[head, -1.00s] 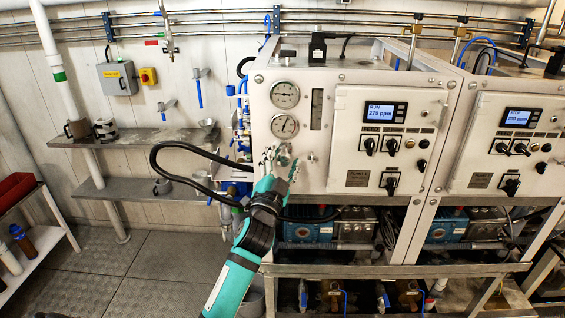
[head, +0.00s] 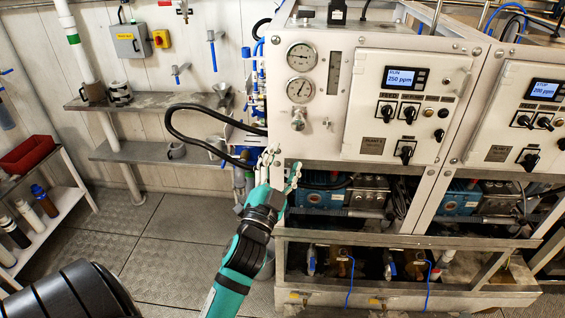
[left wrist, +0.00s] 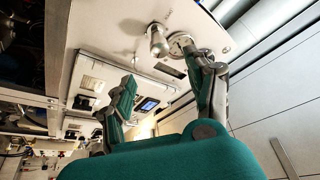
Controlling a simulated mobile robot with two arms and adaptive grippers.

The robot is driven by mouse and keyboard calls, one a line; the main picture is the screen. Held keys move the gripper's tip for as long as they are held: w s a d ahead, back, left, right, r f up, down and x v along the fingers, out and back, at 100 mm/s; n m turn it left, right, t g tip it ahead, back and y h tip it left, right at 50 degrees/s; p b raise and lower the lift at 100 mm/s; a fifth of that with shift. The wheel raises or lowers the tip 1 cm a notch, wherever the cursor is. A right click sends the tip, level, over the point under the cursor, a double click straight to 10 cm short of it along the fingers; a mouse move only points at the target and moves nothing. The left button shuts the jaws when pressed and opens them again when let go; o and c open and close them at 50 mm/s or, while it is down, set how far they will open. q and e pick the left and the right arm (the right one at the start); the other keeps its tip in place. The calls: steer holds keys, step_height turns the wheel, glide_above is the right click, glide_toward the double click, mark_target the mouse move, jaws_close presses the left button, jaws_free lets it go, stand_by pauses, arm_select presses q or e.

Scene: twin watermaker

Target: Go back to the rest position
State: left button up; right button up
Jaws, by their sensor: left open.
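My left gripper (head: 283,166) is open and empty, in front of the lower left corner of the left watermaker panel (head: 340,142). It is below the silver valve knob (head: 298,120) and apart from it. In the left wrist view the two fingers (left wrist: 160,66) are spread, with the knob (left wrist: 158,42) and a gauge beyond them. The left unit's display (head: 405,78) reads 250 ppm; its upper word is too small to read surely. My right gripper is not in view.
A steel frame rail (head: 400,240) runs below the panels, with pumps behind. Wall shelves (head: 160,104) hold cups and a funnel. A low rack (head: 50,215) with bottles and a red bin stands left. The floor (head: 165,235) between is clear.

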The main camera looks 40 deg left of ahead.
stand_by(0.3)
arm_select(q)
steer(key=w+d+f+g+h, duration=0.1)
steer(key=d+f+g+h, duration=0.1)
steer(key=f, duration=1)
steer(key=w+d+f+g+h, duration=0.2)
steer(key=f+g, duration=0.1)
steer(key=f, duration=1)
steer(key=s+d+f+g+h+b, duration=0.1)
steer(key=s+d+f+g, duration=0.15)
steer(key=f, duration=0.65)
steer(key=s+d+f+g+b, duration=0.1)
steer(key=s+d+f, duration=0.15)
steer(key=f, duration=0.55)
steer(key=s+d+f+n+g+h, duration=0.1)
steer(key=s+f+g, duration=0.2)
steer(key=s+f, duration=0.65)
steer(key=s+f+g, duration=0.2)
steer(key=s+f, duration=0.4)
steer(key=s, duration=0.4)
steer(key=s+f+g, duration=0.3)
steer(key=s+f, duration=0.4)
steer(key=s, duration=0.3)
steer(key=s+f+n+g+b, duration=0.1)
steer(key=s+f+g, duration=0.2)
steer(key=s+f, duration=0.3)
steer(key=s, duration=0.4)
steer(key=shift+s+d+f, duration=0.15)
steer(key=shift+d+f, duration=0.1)
steer(key=shift+d, duration=0.05)
